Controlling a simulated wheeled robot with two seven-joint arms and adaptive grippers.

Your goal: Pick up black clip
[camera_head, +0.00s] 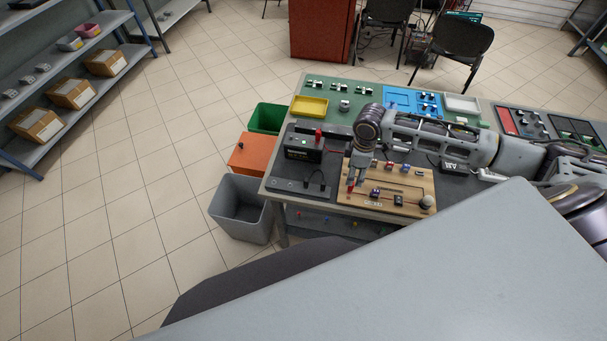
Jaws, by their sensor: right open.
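My right gripper (356,180) reaches in from the right and points down over the left part of a wooden board (410,180). It is open. A small red part (350,188) shows right at its fingertips; I cannot tell whether they touch it. I cannot clearly make out the black clip. A thin black cable (320,178) arches over a dark mat left of the gripper, and its ends are too small to tell. A small black block (398,200) sits on the board's front part. My left gripper is not in view.
A black box (303,152) with a red part on top stands left of the gripper. A yellow tray (310,106), blue tray (399,98) and white tray (462,104) lie farther back. Grey (240,208), orange (250,154) and green (267,118) bins stand beside the table's left edge.

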